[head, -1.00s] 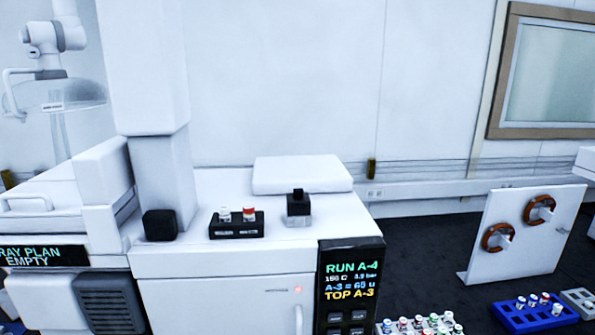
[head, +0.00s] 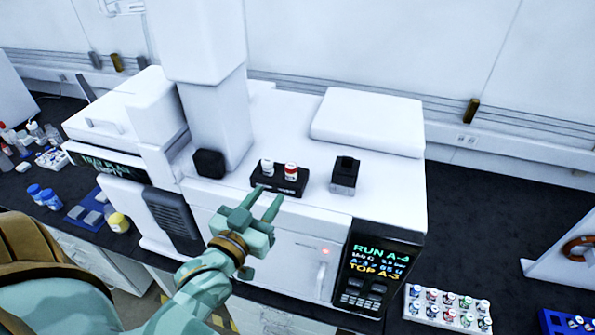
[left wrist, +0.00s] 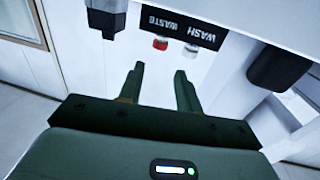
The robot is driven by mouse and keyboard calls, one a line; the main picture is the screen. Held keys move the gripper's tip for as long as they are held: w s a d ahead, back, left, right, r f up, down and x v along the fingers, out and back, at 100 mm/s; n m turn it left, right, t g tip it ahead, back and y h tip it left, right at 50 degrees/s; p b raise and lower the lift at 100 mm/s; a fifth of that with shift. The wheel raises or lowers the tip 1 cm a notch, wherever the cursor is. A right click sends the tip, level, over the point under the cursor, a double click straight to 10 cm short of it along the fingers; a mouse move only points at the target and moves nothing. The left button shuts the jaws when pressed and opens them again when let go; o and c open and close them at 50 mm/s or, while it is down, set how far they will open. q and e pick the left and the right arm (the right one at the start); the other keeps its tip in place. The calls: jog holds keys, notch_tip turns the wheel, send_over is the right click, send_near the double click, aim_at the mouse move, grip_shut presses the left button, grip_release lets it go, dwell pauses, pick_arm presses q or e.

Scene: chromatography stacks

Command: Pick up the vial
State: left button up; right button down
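Two vials stand in a small black holder (head: 262,186) on top of the white instrument: a white-capped vial (head: 267,167) and a red-capped vial (head: 291,171). In the left wrist view the red-capped vial (left wrist: 160,43) and the white-capped vial (left wrist: 190,51) show upside down at the holder marked WASH and WASTE (left wrist: 180,28). Which vial the task means is not shown. My left gripper (head: 267,195) is open and empty, its fingers (left wrist: 160,78) pointing toward the holder and apart from both vials. My right gripper is not in view.
A black-topped block (head: 344,176) stands right of the holder and a white column (head: 215,115) rises to its left. A display panel (head: 375,265) is on the instrument's front. A white rack of several vials (head: 414,308) sits at the lower right. Bottles stand at far left.

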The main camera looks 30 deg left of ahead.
aim_at(288, 170)
pick_arm(q)
jog(key=w, duration=0.6)
jog(key=shift+a+p, duration=0.15)
jog(key=shift+p, duration=0.25)
jog(key=shift+w+f, duration=0.1)
jog(key=shift+w, duration=0.4)
jog(key=w, duration=0.1)
jog(key=w+p, duration=0.1)
jog(key=w, duration=0.2)
jog(key=shift+w+a+p, duration=0.3)
jog(key=shift+w, duration=0.15)
jog(key=shift+s, duration=0.2)
jog(key=shift+c, duration=0.5)
jog(key=c, duration=0.6)
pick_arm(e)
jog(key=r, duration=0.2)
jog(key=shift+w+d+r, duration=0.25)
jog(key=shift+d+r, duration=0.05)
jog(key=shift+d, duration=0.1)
